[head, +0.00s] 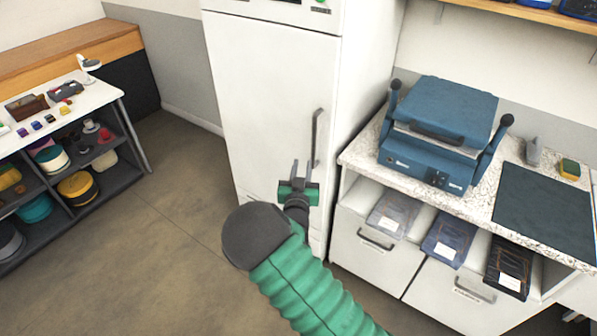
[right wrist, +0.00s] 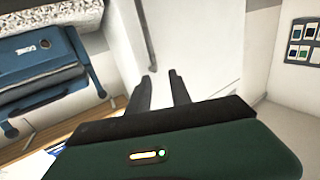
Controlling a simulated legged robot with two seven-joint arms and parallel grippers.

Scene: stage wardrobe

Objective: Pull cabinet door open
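The tall white cabinet door (head: 265,95) stands upright in the middle of the head view and looks closed. Its grey vertical bar handle (head: 316,138) is near the door's right edge. My right gripper (head: 302,165) is in front of the door at the handle's lower end, slightly to its left in the picture. In the right wrist view the two dark fingers (right wrist: 160,78) are apart with nothing between them. The handle (right wrist: 148,40) runs just beyond the fingertips there, in front of the white door (right wrist: 205,45). Contact with the handle cannot be told. My left gripper is not in view.
A speckled counter (head: 357,152) with a blue press machine (head: 437,130) and drawers stands close at the right. A shelf table (head: 110,97) with spools and small items is at the left. The floor (head: 165,220) before the door is clear.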

